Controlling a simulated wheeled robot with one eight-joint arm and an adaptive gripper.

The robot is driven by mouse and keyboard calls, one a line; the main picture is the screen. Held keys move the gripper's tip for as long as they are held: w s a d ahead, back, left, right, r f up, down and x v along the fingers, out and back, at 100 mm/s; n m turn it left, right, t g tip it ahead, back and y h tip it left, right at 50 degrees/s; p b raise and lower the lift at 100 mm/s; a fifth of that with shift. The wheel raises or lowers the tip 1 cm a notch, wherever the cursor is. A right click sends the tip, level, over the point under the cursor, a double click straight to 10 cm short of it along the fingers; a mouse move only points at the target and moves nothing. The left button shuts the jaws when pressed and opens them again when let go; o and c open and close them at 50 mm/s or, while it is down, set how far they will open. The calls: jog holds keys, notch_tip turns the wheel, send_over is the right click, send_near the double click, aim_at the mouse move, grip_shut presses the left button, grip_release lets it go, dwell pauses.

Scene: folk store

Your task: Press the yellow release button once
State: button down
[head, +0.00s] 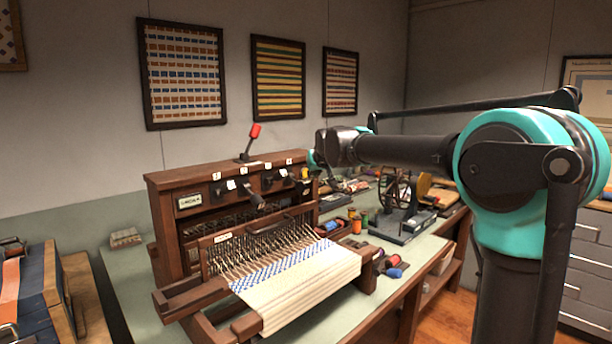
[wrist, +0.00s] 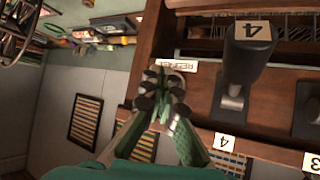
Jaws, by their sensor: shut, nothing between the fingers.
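The wooden loom (head: 165,215) stands on the bench in the head view, with a dark lever panel along its top. A small yellow spot (head: 305,173) at the right end of that panel looks like the release button. In the wrist view my gripper (wrist: 162,84) is shut and empty, its fingertips in front of the panel beside a white label (wrist: 185,65) that seems to read "RELEASE". The fingers partly cover the label, and I cannot make out the yellow button there. Whether the fingertips touch the panel is unclear.
A black lever marked 4 (wrist: 243,68) stands close to the right of my gripper in the wrist view. A red-tipped lever (head: 254,132) rises from the loom's top. Thread spools (head: 388,268) and a winder (head: 405,220) stand on the bench to the right.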

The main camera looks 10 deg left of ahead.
jog(key=shift+w+a, duration=0.1)
jog(key=shift+a, duration=0.05)
dwell(0.6)
jog(key=shift+w+a, duration=0.15)
jog(key=shift+a, duration=0.05)
jog(key=shift+w+a, duration=0.35)
jog(key=shift+a, duration=0.05)
dwell(1.2)
jog(key=shift+s, duration=0.1)
jog(key=shift+s+d, duration=0.5)
jog(key=shift+d, duration=0.15)
jog(key=shift+s+d, duration=0.8)
jog(key=shift+d, duration=0.2)
jog(key=shift+s+d, duration=0.75)
jog(key=shift+d, duration=0.25)
